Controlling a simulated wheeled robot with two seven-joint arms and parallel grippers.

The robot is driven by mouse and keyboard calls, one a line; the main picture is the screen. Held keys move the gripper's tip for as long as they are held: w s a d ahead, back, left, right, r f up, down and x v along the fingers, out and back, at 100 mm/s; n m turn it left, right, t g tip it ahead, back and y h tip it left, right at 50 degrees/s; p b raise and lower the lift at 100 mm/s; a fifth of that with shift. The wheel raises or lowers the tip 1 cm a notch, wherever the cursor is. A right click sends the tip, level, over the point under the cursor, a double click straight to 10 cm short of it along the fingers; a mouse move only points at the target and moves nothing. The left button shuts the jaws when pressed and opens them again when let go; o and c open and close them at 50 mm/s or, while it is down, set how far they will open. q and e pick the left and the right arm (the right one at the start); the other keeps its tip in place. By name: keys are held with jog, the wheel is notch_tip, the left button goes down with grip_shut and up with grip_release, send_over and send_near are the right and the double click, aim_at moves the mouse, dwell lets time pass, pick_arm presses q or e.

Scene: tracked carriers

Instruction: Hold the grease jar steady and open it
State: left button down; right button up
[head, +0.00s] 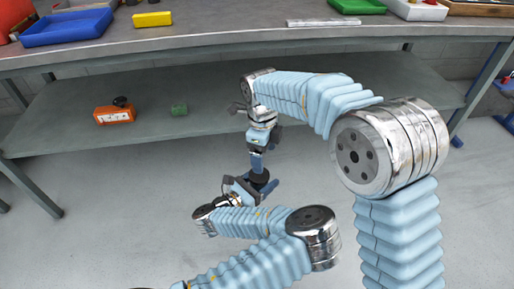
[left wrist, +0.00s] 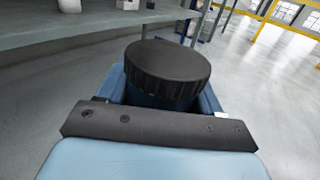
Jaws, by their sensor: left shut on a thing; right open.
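The grease jar has a wide black ribbed lid (left wrist: 168,66) and a dark blue body (left wrist: 162,97), both in the left wrist view. My left gripper (left wrist: 160,100) is shut around the body below the lid, which stands clear above the fingers. In the head view the black lid (head: 260,177) shows small, at the end of my left arm, with most of the jar hidden. My right gripper (head: 257,161) points down just above the lid in that view. It is open; whether it touches the lid cannot be told. It does not show in the left wrist view.
A workbench (head: 190,42) crosses the back, with a blue tray (head: 66,27), a yellow block (head: 152,19) and a green tray (head: 357,6). The floor in front is clear.

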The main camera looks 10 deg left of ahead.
aim_at(259, 185)
jog(key=a+m, duration=0.1)
jog(key=m, duration=0.1)
jog(key=shift+a+r+m, duration=0.3)
jog(key=shift+a+r, duration=0.1)
jog(key=shift+y, duration=0.3)
notch_tip(259, 185, down, 7)
jog(key=shift+f, duration=0.2)
